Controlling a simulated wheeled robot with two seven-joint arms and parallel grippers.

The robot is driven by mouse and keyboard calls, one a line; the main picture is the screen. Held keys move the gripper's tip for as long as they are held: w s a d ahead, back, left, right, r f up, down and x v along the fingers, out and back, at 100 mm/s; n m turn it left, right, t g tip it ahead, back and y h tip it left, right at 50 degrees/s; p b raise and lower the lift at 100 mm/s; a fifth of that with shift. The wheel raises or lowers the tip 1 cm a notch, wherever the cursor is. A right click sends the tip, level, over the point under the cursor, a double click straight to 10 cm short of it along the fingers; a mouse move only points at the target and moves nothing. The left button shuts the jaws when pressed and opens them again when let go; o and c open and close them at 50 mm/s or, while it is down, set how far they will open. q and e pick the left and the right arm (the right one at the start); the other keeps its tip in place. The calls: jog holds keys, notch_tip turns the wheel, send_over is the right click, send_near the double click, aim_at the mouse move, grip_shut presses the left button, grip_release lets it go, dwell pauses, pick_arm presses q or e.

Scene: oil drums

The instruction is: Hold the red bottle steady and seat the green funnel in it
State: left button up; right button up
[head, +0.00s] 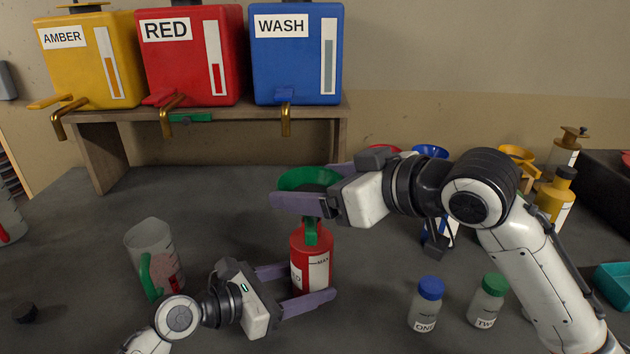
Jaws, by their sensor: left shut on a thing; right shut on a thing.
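The red bottle (312,244) stands upright on the dark table, with a white label marked MAX on its front. My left gripper (311,281) is shut on the bottle's lower body, one finger on each side. The green funnel (304,177) is directly above the bottle, wide mouth up. My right gripper (300,186) is shut on the funnel near its rim, and its near finger hides part of the cone. The green spout shows below the finger, at the bottle's neck. I cannot tell how far it sits inside the neck.
A measuring jug (152,248) with a green handle stands left. Bottles with blue (425,310) and green caps (487,306) stand front right. A blue funnel (430,151) and amber bottle (556,200) are behind my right arm. Amber, red and blue drums sit on a rear shelf (225,114).

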jog(key=shift+f, duration=0.85)
dwell(0.9)
jog(key=o, duration=1.1)
jog(key=v, duration=1.2)
pick_arm(q)
jog(key=o, duration=0.9)
jog(key=shift+c, duration=0.2)
